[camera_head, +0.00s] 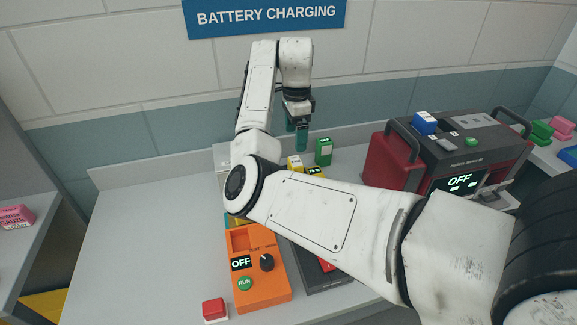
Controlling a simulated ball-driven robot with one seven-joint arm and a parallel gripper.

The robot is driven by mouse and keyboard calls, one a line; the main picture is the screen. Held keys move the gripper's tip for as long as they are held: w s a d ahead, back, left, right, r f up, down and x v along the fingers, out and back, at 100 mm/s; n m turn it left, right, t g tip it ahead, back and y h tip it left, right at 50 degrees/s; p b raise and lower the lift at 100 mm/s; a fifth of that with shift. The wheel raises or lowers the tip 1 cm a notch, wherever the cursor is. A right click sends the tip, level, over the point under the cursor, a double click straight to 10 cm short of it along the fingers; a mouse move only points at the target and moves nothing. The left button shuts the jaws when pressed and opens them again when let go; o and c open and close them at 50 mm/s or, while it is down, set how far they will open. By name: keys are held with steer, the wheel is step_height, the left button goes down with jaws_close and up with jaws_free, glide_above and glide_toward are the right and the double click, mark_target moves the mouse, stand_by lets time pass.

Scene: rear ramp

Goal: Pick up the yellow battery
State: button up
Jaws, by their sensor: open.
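A yellow battery (295,163) stands upright on the grey counter, near the back wall, with a pale label on it. A second yellow piece with a small green display (316,170) shows just to its right. Both are partly hidden by my arm, and I cannot tell whether they are separate things. My gripper (297,137) has teal fingers, points down and is above and slightly behind the yellow battery in the picture. It is open, with nothing seen between its fingers.
A green battery (323,151) stands close right of the gripper. A red-and-grey charger (395,155) with a blue battery (424,122) on top stands right. An orange device (258,285) and a red block (214,309) are in front. The counter's left part (150,240) is clear.

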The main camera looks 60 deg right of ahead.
glide_above(296, 161)
steer(key=f, duration=0.4)
steer(key=shift+w+d+f+p, duration=0.1)
steer(key=shift+w+f+p, duration=0.1)
steer(key=shift+w+p, duration=0.1)
steer(key=shift+s+f+p, duration=0.2)
steer(key=shift+f+p, duration=0.5)
steer(key=shift+f, duration=2.05)
steer(key=c, duration=1.3)
